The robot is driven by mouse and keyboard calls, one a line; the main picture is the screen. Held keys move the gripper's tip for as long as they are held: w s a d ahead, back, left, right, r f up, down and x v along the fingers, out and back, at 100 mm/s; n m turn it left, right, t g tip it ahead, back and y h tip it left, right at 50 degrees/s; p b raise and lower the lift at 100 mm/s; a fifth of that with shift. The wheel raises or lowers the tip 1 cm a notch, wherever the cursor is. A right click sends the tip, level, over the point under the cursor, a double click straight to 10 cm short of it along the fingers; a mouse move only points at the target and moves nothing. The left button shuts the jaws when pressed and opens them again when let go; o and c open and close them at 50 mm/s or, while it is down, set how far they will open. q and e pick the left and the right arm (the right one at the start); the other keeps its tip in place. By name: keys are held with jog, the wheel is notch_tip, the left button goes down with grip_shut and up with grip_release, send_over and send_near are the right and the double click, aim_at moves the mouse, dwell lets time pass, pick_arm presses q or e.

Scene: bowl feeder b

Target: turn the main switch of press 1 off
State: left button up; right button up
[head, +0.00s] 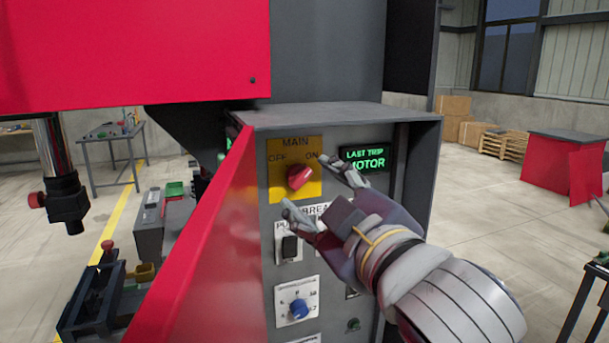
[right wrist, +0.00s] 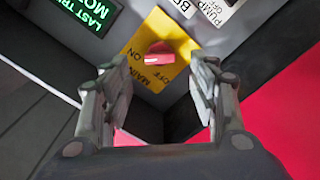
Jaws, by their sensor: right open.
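The main switch (head: 300,177) is a red knob on a yellow plate (head: 283,190) marked MAIN, OFF and ON, at the top of the grey control panel. Its handle tilts up to the right, toward the ON mark. My right gripper (head: 322,193) is open in front of the plate, with one finger above right of the knob and one below it. In the right wrist view the red knob (right wrist: 159,54) lies ahead, between and beyond the open fingertips (right wrist: 158,75), and nothing is held. My left gripper is not in view.
A green display (head: 365,160) reading LAST TRIP MOTOR is right of the switch. A black pump switch (head: 290,246) and a blue knob (head: 298,308) are below. A red door or panel (head: 205,250) stands out along the cabinet's left side. Open floor lies to the right.

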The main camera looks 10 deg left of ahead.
aim_at(302, 179)
jog(key=p+x, duration=0.1)
jog(key=x, duration=0.5)
jog(key=shift+s, duration=0.1)
jog(key=shift+c, duration=0.4)
jog(key=c, duration=1)
